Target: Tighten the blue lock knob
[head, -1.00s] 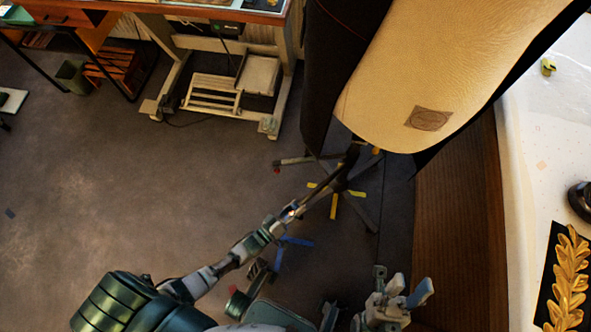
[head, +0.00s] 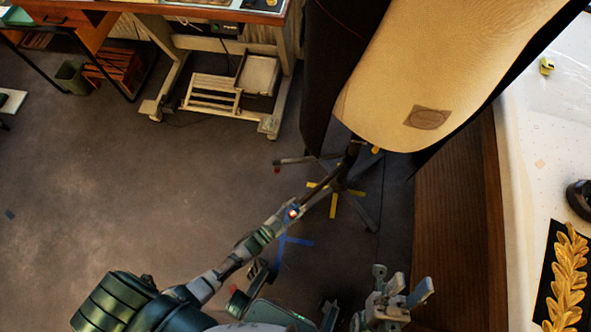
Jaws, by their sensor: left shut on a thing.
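The blue lock knob (head: 290,213) shows only as a tiny blue spot at the tip of my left gripper (head: 293,211); the fingers hide most of it. My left gripper is shut on it, and my arm reaches up from the lower left. A slender dark rod runs from there up to the dark stand below the tan dress form (head: 430,70). How the knob joins the rod is too small to tell. My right gripper (head: 402,285) is at the bottom, right of centre, with its fingers apart and empty, well away from the knob.
The stand's legs (head: 362,212) spread on the floor among yellow and blue tape marks. A wooden-sided table (head: 455,230) with a white top stands at the right, bearing a gold leaf ornament (head: 568,278). A bench frame (head: 215,85) stands behind.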

